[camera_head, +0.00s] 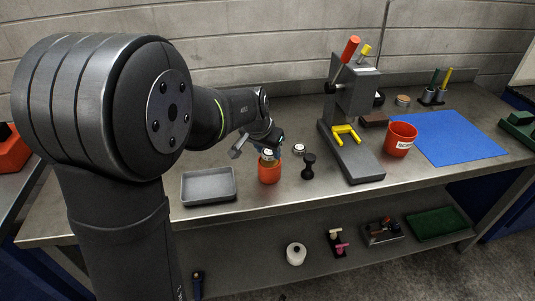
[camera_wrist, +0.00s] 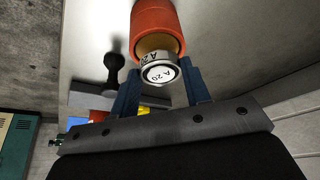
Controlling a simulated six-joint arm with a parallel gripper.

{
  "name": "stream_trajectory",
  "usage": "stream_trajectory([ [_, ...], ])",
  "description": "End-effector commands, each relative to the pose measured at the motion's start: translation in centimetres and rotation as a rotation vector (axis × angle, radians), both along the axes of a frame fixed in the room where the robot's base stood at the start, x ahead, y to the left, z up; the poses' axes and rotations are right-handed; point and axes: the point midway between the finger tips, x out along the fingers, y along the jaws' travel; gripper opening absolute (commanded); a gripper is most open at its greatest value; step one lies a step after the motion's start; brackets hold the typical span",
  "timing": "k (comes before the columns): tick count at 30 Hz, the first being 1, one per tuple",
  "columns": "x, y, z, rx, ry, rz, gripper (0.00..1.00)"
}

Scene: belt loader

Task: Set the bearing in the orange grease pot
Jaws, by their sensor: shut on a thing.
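The orange grease pot (camera_head: 269,174) stands on the steel bench, right of the grey tray. In the wrist view, the pot (camera_wrist: 157,18) is at the top, with its open, tan-lined mouth facing my gripper. My gripper (camera_wrist: 161,68) has its blue fingers shut on a silver bearing (camera_wrist: 160,73) with a white face marked "A 20". The bearing is right at the pot's mouth; I cannot tell how far it is inside. In the head view, my gripper (camera_head: 267,147) is directly above the pot, and the bearing (camera_head: 268,154) shows at the rim.
A small silver round piece (camera_head: 299,149) and a black knobbed tool (camera_head: 308,166) stand close right of the pot. An empty grey tray (camera_head: 209,199) lies left. A press (camera_head: 352,158), a red scrap cup (camera_head: 401,139) and a blue mat (camera_head: 450,138) are further right.

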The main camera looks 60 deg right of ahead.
Motion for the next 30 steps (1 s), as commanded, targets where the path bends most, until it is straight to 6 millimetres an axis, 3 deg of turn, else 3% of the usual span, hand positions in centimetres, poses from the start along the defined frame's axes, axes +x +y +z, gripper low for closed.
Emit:
stream_trajectory([
  [4, 0.0, 0.0, -1.9, 0.002, 0.0, 0.0, 0.18],
  [14, 0.0, 0.0, -2.1, 0.001, 0.0, 0.0, 0.18],
  [15, 0.0, 0.0, -2.1, 0.0, 0.0, 0.0, 0.47],
  [18, 0.0, 0.0, -2.1, 0.0, 0.0, 0.0, 0.64],
  [25, 0.0, 0.1, -1.5, -0.001, 0.0, 0.0, 0.65],
  [30, -0.1, 1.0, 0.9, -0.005, -0.001, 0.0, 0.65],
])
